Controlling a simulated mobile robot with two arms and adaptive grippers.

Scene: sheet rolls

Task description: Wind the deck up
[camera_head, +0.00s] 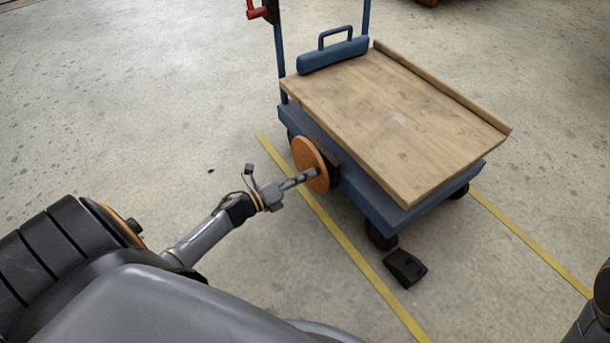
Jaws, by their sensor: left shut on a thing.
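A blue cart (370,200) with a wooden deck (395,115) on top stands ahead of me, turned at an angle. A round orange wheel (302,152) is mounted upright on the cart's near left side. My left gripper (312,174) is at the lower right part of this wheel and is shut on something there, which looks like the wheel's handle. The fingers hide the held part. My right gripper is not in view; only a dark piece of my right arm shows at the right edge.
A black pedal-like block (405,268) is low by the cart's near wheel. A blue case with a handle (333,54) lies at the deck's far left end. A red lever (257,12) is on the upright post. Yellow lines mark the open concrete floor.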

